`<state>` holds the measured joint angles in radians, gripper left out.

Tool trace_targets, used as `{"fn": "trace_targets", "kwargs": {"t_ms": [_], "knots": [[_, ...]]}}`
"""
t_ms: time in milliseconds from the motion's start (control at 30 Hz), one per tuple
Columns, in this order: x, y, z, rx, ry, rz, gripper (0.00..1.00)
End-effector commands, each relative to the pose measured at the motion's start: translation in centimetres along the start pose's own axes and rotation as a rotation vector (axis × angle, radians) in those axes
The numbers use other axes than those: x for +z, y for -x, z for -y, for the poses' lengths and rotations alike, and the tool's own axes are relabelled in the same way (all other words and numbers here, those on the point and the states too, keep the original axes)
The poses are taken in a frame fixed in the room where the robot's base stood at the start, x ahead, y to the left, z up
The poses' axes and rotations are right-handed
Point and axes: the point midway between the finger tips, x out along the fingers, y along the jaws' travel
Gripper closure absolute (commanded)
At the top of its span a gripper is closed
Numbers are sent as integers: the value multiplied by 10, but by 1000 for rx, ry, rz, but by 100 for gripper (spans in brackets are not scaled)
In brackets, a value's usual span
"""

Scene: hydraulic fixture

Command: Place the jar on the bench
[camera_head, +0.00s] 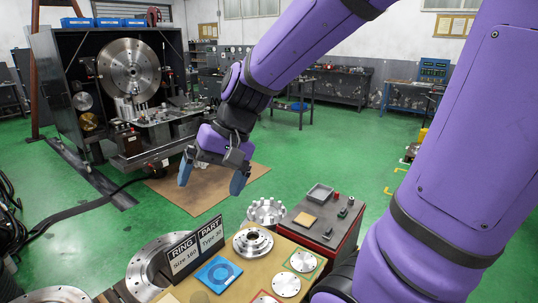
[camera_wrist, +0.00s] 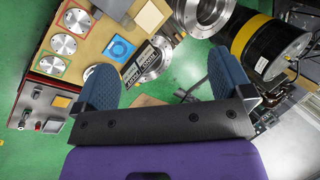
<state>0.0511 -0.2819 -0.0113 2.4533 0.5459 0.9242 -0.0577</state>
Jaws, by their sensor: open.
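I cannot make out a jar in either view. A bench with a tan top (camera_head: 233,292) stands at the front in the head view, and its top also shows at the upper left of the wrist view (camera_wrist: 88,46). My gripper (camera_head: 213,176) hangs over the floor beyond the bench, with its two blue-grey fingers spread wide. In the wrist view my gripper (camera_wrist: 160,80) is open, with nothing between the fingers. My arm hides part of the right side in the head view.
The bench top holds a black sign (camera_head: 197,247), a blue square plate (camera_head: 218,273), a flange (camera_head: 253,242) and several discs. A control box (camera_head: 325,225) with a grey tray (camera_head: 319,194) adjoins it. A large machine (camera_head: 130,90) stands at left. Green floor is open behind.

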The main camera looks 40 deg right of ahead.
Motion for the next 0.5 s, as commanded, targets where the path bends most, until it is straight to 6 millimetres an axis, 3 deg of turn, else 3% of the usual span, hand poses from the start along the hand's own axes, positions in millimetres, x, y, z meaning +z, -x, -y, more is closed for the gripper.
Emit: {"fn": "trace_targets", "kwargs": {"t_ms": [300, 500], "knots": [[52, 62, -25, 214, 282, -228, 2], [71, 87, -40, 319, 385, -341, 2]]}}
